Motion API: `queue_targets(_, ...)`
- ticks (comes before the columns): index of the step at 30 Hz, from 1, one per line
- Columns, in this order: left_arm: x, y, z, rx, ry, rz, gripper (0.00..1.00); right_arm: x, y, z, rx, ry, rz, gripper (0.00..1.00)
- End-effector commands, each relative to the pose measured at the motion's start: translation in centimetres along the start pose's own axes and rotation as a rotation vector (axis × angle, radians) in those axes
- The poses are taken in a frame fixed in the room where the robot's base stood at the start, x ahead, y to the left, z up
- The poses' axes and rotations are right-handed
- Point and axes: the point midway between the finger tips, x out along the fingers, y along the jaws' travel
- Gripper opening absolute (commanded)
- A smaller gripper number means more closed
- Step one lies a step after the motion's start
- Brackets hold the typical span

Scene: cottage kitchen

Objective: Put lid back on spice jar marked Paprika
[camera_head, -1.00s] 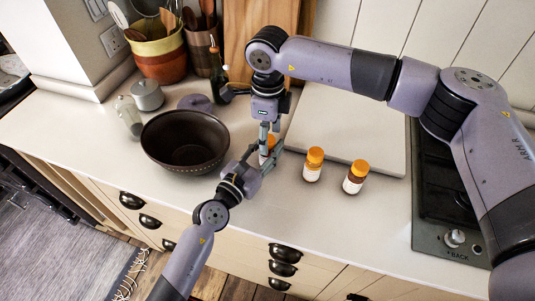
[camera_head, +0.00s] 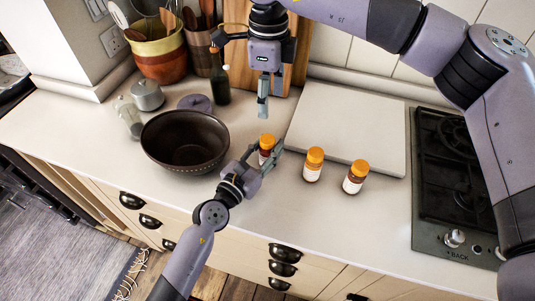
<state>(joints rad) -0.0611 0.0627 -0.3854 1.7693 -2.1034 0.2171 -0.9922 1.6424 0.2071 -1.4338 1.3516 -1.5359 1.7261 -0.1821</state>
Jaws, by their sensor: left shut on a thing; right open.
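Three small spice jars with orange lids and pale labels stand on the counter; the label text is too small to read. My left gripper (camera_head: 262,160) is shut on the left jar (camera_head: 265,154), whose orange lid (camera_head: 267,140) sits on its top. The gripper's fingers hide part of that jar. The middle jar (camera_head: 312,166) and the right jar (camera_head: 355,178) stand to the right, apart from the gripper. My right gripper (camera_head: 263,105) is above and behind the held jar, pointing down, open and empty, clear of the lid.
A dark bowl (camera_head: 186,143) stands left of the jars. A white board (camera_head: 350,128) lies behind them. A gas hob (camera_head: 450,190) is at the right. A green bottle (camera_head: 220,85), a utensil pot (camera_head: 160,55) and a grey pot (camera_head: 147,95) are at the back left. The front counter is clear.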

Motion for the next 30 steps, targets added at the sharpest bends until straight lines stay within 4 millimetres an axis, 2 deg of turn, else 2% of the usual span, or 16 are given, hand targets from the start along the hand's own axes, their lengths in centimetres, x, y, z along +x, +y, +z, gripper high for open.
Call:
queue_targets(8, -0.02, -0.01, -0.07, 0.000, 0.001, 0.000, 0.00, -0.11, 0.02, 0.00, 0.000, 0.000, 0.001, 0.54)
queue_targets(9, -0.02, -0.01, -0.07, 0.000, 0.001, 0.000, 0.35, -0.10, 0.02, 0.00, 0.000, 0.000, 0.001, 0.54)
queue_targets(18, -0.01, 0.00, -0.04, 0.000, 0.001, 0.000, 0.55, -0.08, 0.01, -0.01, 0.000, 0.000, 0.001, 0.54)
queue_targets(27, -0.06, 0.00, -0.02, 0.000, 0.000, 0.000, 0.56, -0.08, 0.01, -0.02, 0.000, 0.000, 0.001, 0.54)
queue_targets(30, -0.63, 0.02, -0.08, 0.000, 0.001, 0.000, 0.56, -0.08, 0.00, -0.02, 0.000, 0.000, 0.001, 0.54)
